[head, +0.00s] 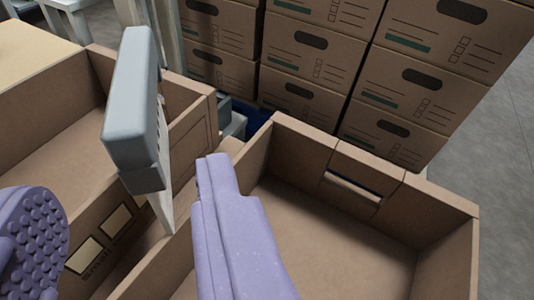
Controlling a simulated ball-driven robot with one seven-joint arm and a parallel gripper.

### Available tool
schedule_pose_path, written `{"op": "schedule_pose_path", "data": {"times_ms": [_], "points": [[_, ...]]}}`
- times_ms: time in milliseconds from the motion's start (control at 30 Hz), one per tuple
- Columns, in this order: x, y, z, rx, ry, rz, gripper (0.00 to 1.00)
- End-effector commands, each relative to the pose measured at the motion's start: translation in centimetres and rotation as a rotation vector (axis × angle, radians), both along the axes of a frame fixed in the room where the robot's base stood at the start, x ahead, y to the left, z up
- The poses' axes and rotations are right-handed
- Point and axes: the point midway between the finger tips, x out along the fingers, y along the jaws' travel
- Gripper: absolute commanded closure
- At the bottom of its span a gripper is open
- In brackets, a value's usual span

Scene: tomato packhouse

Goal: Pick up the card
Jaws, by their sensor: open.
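My gripper (124,178) is open, its two purple fingers wide apart. The left finger shows a bumpy round pad at the left edge, and the right finger reaches up over the open carton on the right. Between the fingers and farther up stands a grey block-shaped thing (132,100). A thin pale strip (163,207) shows below and beside it, narrowing to a point. I cannot tell whether this strip is the card. No other card is clearly visible. Nothing is visibly held.
An open cardboard carton (185,88) stands at left, and another empty open carton (448,252) at right, with a narrow gap between. Stacked closed boxes (315,66) stand behind. A blue container (254,119) shows partly in the gap. Grey floor (495,130) is clear at right.

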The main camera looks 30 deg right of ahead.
Motion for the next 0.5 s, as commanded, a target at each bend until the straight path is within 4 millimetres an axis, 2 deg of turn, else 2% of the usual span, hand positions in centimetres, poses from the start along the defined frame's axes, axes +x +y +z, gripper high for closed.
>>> {"op": "schedule_pose_path", "data": {"times_ms": [167,500], "points": [[0.9,-0.1,-0.4,0.001,-0.002,-0.002,0.51],[6.0,-0.7,-1.7,0.002,-0.001,-0.002,0.51]]}}
